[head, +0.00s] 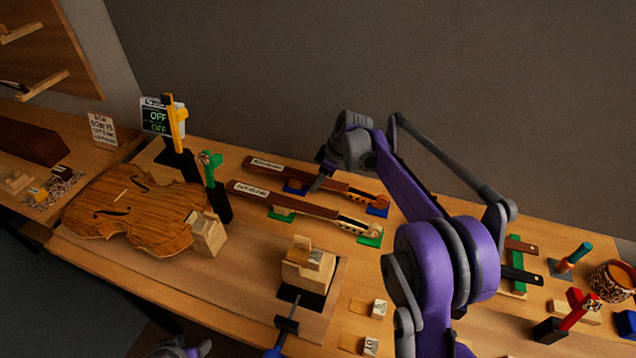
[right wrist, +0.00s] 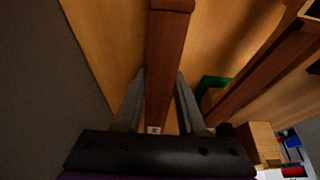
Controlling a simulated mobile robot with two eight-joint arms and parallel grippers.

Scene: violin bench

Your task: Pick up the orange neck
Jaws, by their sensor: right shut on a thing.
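Two violin necks with dark fingerboards and white labels lie near the back of the bench. The rear neck (head: 345,187) has the more orange head, above blue rests (head: 377,210); I take it as the orange neck. The front neck (head: 300,206) has a paler head and sits on green rests (head: 369,239). My right gripper (head: 315,184) is shut on the rear neck near its middle. In the right wrist view the dark fingerboard (right wrist: 168,60) runs between the two grey fingers (right wrist: 161,88). I cannot tell whether the neck is clear of its rests.
A violin body (head: 135,208) lies at left, beside black posts with yellow and green tops (head: 211,160). A wooden block fixture (head: 308,265) stands at front centre. My right arm hides part of the bench. Red and teal-handled tools (head: 570,260) stand at right.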

